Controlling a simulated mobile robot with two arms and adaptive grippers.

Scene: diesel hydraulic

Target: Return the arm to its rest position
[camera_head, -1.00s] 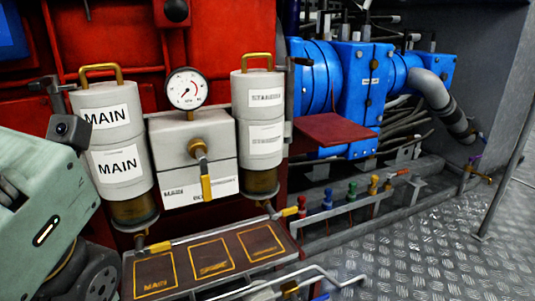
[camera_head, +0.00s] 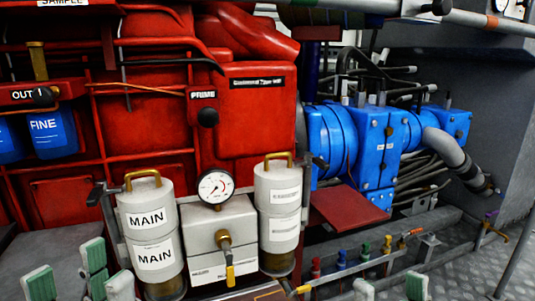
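My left gripper (camera_head: 78,281) is at the bottom left edge, with pale green-padded fingertips pointing up. The fingertips stand apart with nothing seen between them. They are in front of and left of the white MAIN filter canister (camera_head: 150,232). My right gripper (camera_head: 390,288) shows only two fingertips at the bottom edge, right of centre. They are also apart, with nothing seen between them, in front of the row of coloured valve handles (camera_head: 341,260). The palms of both grippers and the rest of both arms are out of view.
A pressure gauge (camera_head: 216,187) sits between the MAIN canister and a second white canister (camera_head: 279,215). Red engine panels (camera_head: 150,110), blue filters (camera_head: 53,132) and a blue pump (camera_head: 377,148) stand behind. A dark red plate (camera_head: 348,207) juts out. Open patterned floor lies right.

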